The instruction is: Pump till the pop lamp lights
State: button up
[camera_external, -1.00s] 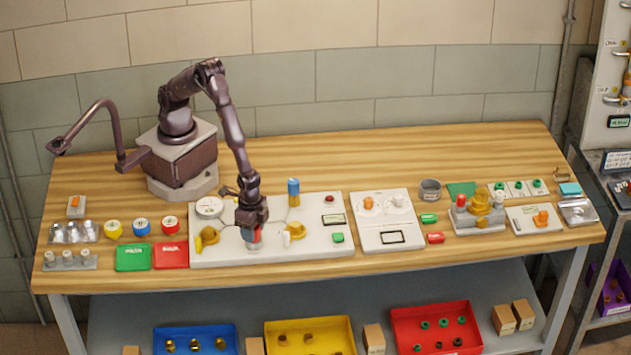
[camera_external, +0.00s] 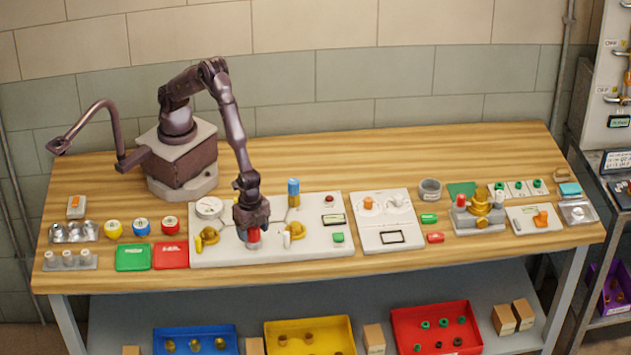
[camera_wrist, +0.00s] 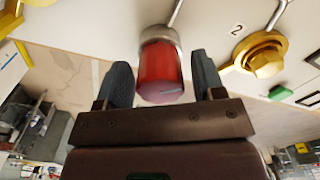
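A red cylindrical cap (camera_external: 253,235) with a grey metal collar stands on the white panel (camera_external: 205,258); it also shows in the wrist view (camera_wrist: 161,70). My gripper (camera_external: 251,226) is over it, pointing down. In the wrist view my gripper's two dark fingers (camera_wrist: 158,85) stand on either side of the red cap, with a gap visible at each side. The gripper is open and holds nothing. A small dark red lamp (camera_external: 329,198) sits at the panel's upper right and looks unlit; I cannot read its label.
The panel carries a round gauge (camera_external: 209,207), yellow valve knobs left (camera_external: 209,236) and right (camera_external: 295,230), a blue-topped cylinder (camera_external: 293,192), a small display (camera_external: 334,218) and a green button (camera_external: 338,237). Another white panel (camera_external: 370,243) stands to the right. The back of the table is clear.

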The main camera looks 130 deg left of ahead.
jog(key=shift+o, duration=0.3)
notch_tip(320, 180, up, 13)
dwell(0.5)
dwell(0.4)
notch_tip(320, 180, down, 13)
jog(key=n, duration=0.3)
jog(key=shift+w+f+n, duration=0.1)
jog(key=shift+w+n, duration=0.05)
jog(key=shift+n, duration=0.15)
